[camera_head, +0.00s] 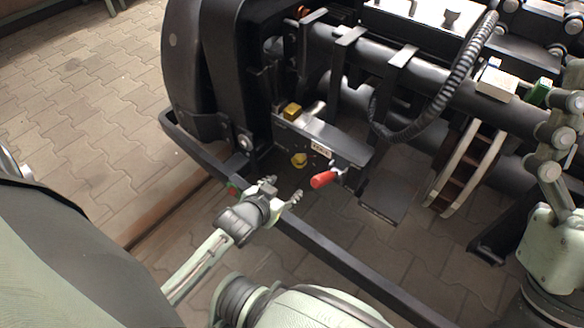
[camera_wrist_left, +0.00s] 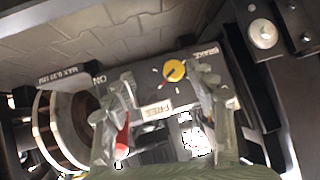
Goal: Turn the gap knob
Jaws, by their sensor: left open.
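A yellow round knob (camera_head: 299,160) sits on the side of a dark box on the bogie. In the left wrist view the knob (camera_wrist_left: 174,70) has a dark pointer bar and small dial marks around it on a grey panel. My left gripper (camera_head: 283,190) is open, just below and left of the knob in the head view. In the left wrist view its two fingers (camera_wrist_left: 165,92) are spread, with the knob between them near the right fingertip. Contact cannot be told. I see no right gripper.
A red handle (camera_head: 322,179) sticks out right of the knob and shows by the left finger in the wrist view (camera_wrist_left: 122,133). A yellow block (camera_head: 292,111) tops the box. A dark bar (camera_head: 340,257) runs below. A ribbed hose (camera_head: 463,68) hangs right.

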